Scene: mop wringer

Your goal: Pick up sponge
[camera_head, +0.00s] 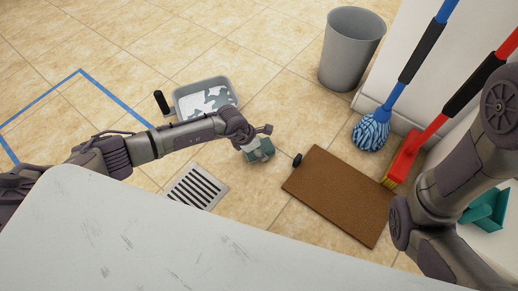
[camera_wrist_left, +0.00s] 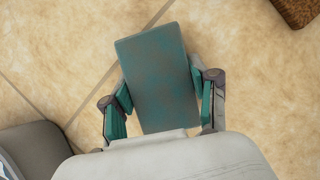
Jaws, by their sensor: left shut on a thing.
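The sponge (camera_wrist_left: 158,72) is a worn teal-grey block, seen from above in the left wrist view. My left gripper (camera_wrist_left: 158,98) is shut on it, with one teal-padded finger on each side. In the head view the sponge (camera_head: 261,152) shows under my left gripper (camera_head: 252,141), over the tiles between the grey basin and the brown mat. I cannot tell whether the sponge touches the floor. My right arm is at the right edge of the head view; its gripper is not in view.
A grey basin (camera_head: 177,106) with white patches lies behind my left arm. A floor drain (camera_head: 198,187), brown mat (camera_head: 335,193), grey bin (camera_head: 350,50), blue mop (camera_head: 371,131) and red broom (camera_head: 403,158) stand or lie around. A white surface (camera_head: 180,245) fills the foreground.

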